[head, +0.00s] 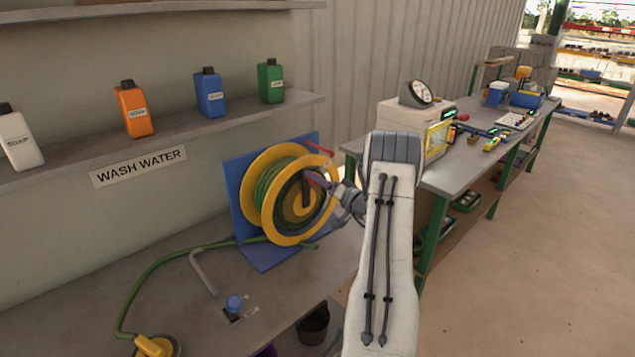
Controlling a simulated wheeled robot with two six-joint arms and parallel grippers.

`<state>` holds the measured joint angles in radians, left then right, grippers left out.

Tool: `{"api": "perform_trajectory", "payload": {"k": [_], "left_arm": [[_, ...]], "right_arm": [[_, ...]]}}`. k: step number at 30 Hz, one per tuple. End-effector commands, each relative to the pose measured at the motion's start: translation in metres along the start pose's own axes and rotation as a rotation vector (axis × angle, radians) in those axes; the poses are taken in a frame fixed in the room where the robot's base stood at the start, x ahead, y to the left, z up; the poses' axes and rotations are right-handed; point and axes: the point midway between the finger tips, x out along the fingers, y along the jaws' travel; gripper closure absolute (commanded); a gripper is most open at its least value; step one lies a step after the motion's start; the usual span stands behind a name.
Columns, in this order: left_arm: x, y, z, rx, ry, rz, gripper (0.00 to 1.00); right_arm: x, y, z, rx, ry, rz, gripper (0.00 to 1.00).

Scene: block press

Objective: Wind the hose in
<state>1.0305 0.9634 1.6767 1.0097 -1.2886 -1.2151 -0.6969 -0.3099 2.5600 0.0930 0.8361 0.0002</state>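The green hose (165,262) runs from the reel across the grey bench to a yellow fitting (155,346) at the lower left edge. Part of it is wound on the yellow reel (250,190), which stands upright on a blue stand (233,180). A red part (320,147) shows at the reel's upper right.
A bent grey pipe (203,275) and a blue knob (235,303) stand on the bench before the reel. A dark bucket (313,325) is below. Soap bottles (209,94) line the shelf above. A second bench (470,165) with instruments stands right, beside open floor.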

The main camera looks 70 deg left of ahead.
Motion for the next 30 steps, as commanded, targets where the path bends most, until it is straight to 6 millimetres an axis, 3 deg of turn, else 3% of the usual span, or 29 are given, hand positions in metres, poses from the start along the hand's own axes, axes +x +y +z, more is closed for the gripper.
{"api": "perform_trajectory", "payload": {"k": [11,24,30], "left_arm": [[-0.009,0.001,0.002,-0.001,-0.003,0.0,0.23],[-0.089,0.002,0.001,-0.001,0.0,0.001,0.23],[-0.104,0.0,0.001,-0.001,-0.002,-0.002,0.23]], "right_arm": [[0.005,0.0,0.0,0.0,0.0,0.0,0.38],[0.029,0.002,0.002,-0.001,0.0,0.0,0.38],[0.031,0.002,0.002,-0.001,0.0,0.0,0.38]]}}
